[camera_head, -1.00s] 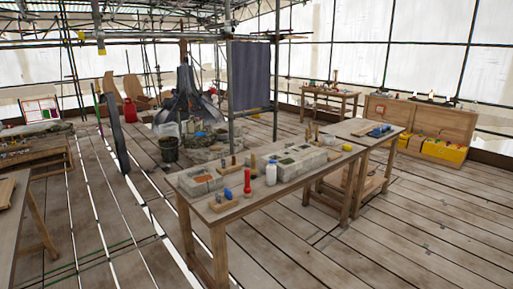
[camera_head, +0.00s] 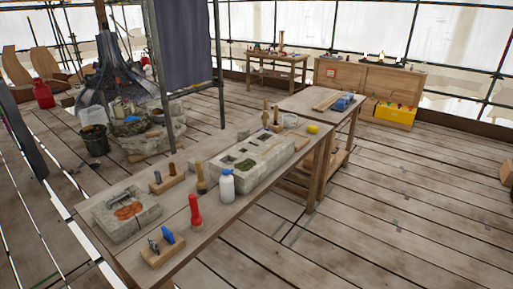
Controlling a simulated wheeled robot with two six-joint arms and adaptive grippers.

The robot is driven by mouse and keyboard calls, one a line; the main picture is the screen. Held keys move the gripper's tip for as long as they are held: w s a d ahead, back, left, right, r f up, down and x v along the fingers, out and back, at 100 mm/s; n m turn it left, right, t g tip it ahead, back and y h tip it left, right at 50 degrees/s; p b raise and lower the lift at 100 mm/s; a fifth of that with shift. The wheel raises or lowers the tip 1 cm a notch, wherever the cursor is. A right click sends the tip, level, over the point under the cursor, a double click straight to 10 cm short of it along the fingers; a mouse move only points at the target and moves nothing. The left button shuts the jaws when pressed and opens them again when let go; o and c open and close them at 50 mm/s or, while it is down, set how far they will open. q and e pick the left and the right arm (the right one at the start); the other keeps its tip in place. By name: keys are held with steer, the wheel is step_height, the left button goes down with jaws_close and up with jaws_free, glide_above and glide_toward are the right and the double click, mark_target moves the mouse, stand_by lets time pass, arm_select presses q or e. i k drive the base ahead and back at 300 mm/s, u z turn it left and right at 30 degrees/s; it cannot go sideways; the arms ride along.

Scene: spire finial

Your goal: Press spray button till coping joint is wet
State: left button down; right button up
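A white bottle with a blue top (camera_head: 227,187) stands upright on the long wooden workbench (camera_head: 215,215), in front of a long pale stone block (camera_head: 250,162) with dark square recesses and a greenish patch. It may be the sprayer; its button is too small to make out. A shorter stone block (camera_head: 127,212) with an orange-brown patch and a grey metal piece on top lies at the bench's left end. I cannot tell which stone holds the coping joint, or whether any joint is wet. Neither of my grippers is in view.
A red tool (camera_head: 195,211) and a wooden block with blue and dark tools (camera_head: 163,246) stand near the bench's front edge. A yellow item (camera_head: 313,129) lies at the far end. Scaffold poles and a dark curtain (camera_head: 183,45) rise behind.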

mark_target(226, 171)
steer(key=z, duration=0.35)
steer(key=i, duration=1.05)
steer(key=z, duration=0.3)
